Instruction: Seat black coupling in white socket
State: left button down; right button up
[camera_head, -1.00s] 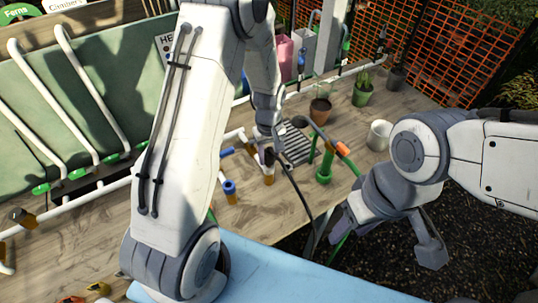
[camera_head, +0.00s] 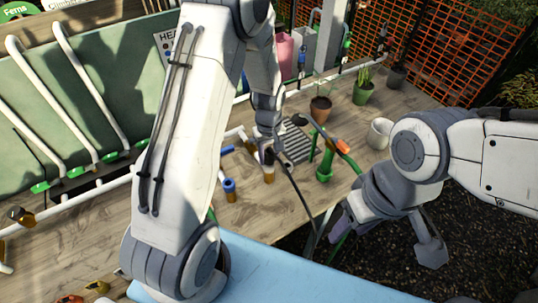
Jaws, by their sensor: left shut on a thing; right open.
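My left gripper (camera_head: 270,143) is at the middle of the bench, small and partly hidden by my own arm. It is shut on a dark part that appears to be the black coupling (camera_head: 268,157), with a black hose (camera_head: 297,192) running from there toward the bench's front edge. An amber piece (camera_head: 268,175) shows just below the dark part; I cannot tell whether they touch. I cannot make out the white socket for certain; white pipe (camera_head: 234,134) lies left of the gripper. My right gripper (camera_head: 345,228) is open and empty, beyond the bench's front edge.
A blue-capped amber piece (camera_head: 229,189) stands left of the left gripper. A green stand (camera_head: 324,165), an orange hose end (camera_head: 343,146), a grey ribbed tray (camera_head: 294,146) and a white pot (camera_head: 379,134) are to the right. Potted plants (camera_head: 362,93) stand behind.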

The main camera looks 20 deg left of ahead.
pick_arm(q)
jog(key=shift+s+f+b, duration=0.1)
jog(key=shift+f+b, duration=0.25)
jog(key=shift+f, duration=0.15)
dwell(0.4)
jog(key=c, duration=0.5)
grip_release()
jog(key=shift+o, duration=0.8)
jog(key=shift+d, duration=0.1)
